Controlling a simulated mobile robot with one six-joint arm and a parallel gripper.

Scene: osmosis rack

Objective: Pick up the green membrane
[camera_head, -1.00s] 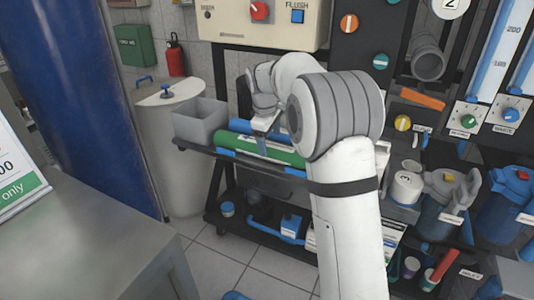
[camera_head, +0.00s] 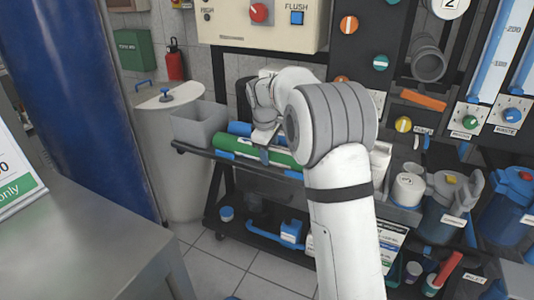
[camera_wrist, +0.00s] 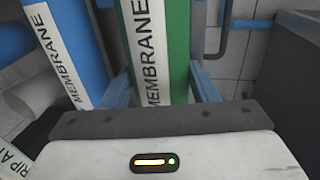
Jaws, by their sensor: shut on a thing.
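The green membrane (camera_head: 230,143) is a long green cylinder lying on the top shelf of a dark cart. In the wrist view the green membrane (camera_wrist: 177,45) runs between my blue fingers, with a white label reading "MEMBRANE". My gripper (camera_head: 264,152) reaches down over its middle in the head view. In the wrist view my gripper (camera_wrist: 163,92) is shut on it, with one finger on each side. I cannot see clear space under the membrane. The finger tips are partly hidden.
A blue membrane (camera_wrist: 75,50) lies beside the green one, on the far side in the head view (camera_head: 239,128). A grey bin (camera_head: 199,126) stands at the shelf's left end. A metal counter (camera_head: 95,235) fills the front left. A control panel (camera_head: 262,22) hangs above.

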